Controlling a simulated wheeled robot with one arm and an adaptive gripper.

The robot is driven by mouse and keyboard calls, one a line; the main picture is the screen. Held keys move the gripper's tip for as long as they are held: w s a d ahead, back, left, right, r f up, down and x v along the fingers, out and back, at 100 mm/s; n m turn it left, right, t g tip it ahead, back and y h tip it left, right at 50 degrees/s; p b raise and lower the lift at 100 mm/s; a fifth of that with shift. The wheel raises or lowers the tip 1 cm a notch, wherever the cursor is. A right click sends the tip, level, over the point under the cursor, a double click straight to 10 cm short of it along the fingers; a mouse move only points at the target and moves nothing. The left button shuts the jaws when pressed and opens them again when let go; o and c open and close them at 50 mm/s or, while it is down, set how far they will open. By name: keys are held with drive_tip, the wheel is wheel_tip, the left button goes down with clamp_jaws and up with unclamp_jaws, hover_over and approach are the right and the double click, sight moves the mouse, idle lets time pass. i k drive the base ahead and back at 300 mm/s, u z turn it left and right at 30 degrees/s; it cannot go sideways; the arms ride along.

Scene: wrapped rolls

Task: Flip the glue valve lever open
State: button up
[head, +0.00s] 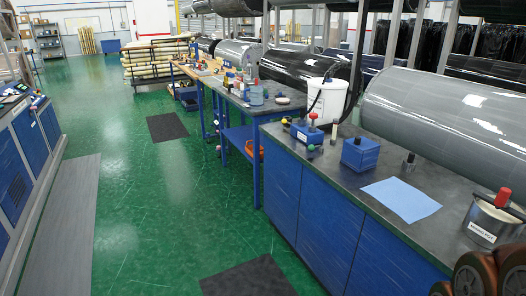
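A blue block-shaped fixture (306,133) sits on the dark top of the near blue cabinet, beside a white bucket (328,102). It has a small red part (313,117) on top and a white label; this may be the glue valve, but it is too small to be sure. Whether a lever there is open or shut cannot be told. A labelled tin (494,226) with a red-topped part (502,198) stands at the right end of the same top. My gripper is not recognisable in the head view.
A blue box (360,153), a small metal piece (408,162) and a light blue sheet (401,200) lie on the worktop (340,180). A large grey wrapped roll (450,115) hangs behind. Brown rounded parts fill the lower right corner. The green floor (170,220) at left is largely clear.

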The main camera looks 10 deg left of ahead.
sight(311, 147)
drive_tip(key=u, duration=0.7)
drive_tip(key=i, duration=0.65)
drive_tip(key=u, duration=0.8)
drive_tip(key=i, duration=1.75)
drive_tip(key=z, duration=0.75)
drive_tip(key=i, duration=0.95)
drive_tip(key=z, duration=0.6)
